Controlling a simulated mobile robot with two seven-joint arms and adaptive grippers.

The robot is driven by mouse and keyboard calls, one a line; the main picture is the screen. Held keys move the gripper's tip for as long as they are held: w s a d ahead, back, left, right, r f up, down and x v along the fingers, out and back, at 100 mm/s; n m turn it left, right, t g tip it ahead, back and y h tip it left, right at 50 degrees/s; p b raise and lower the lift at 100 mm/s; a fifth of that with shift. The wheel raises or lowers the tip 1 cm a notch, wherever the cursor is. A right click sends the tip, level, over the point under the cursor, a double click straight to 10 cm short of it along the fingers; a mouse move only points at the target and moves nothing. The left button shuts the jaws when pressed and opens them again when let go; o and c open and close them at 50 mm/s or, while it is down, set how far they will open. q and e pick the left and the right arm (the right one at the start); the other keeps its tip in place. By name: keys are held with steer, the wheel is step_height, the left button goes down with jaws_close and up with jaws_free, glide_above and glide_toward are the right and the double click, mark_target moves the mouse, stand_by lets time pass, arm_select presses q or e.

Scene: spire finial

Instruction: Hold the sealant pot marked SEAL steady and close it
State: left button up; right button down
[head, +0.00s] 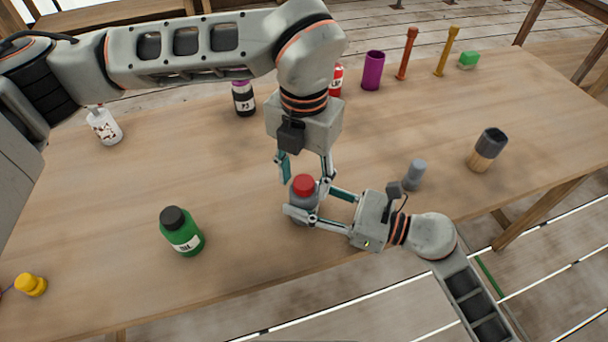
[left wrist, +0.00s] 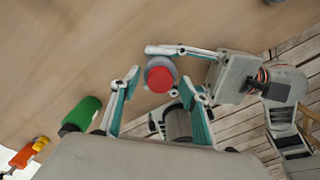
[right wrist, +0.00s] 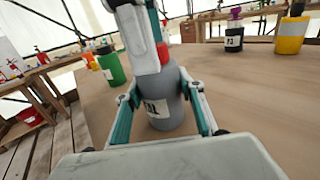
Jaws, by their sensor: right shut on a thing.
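The grey sealant pot (head: 303,210) stands on the table near its front edge, a red cap (head: 303,185) on its top. Its label (right wrist: 157,108) is partly hidden in the right wrist view, with the last letters showing. I cannot tell how tightly the cap sits. My right gripper (head: 310,205) is shut on the pot's body from the right, one finger on each side. My left gripper (head: 305,178) points down over the pot, fingers apart and empty. In the left wrist view the red cap (left wrist: 160,75) appears between and just beyond its fingertips.
A green bottle (head: 182,231) with a black cap stands to the left. A small grey cylinder (head: 415,174) and a dark-topped wooden cup (head: 487,150) stand to the right. A dark bottle (head: 243,98) and purple cup (head: 373,70) stand behind. Table between pot and green bottle is clear.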

arm_select(q)
step_height(320, 180, up, 12)
stand_by(0.6)
arm_select(e)
steer(key=c, duration=1.2)
jaws_free()
steer(key=v, duration=1.2)
arm_select(q)
steer(key=shift+s, duration=0.1)
arm_select(e)
steer(key=shift+s, duration=0.1)
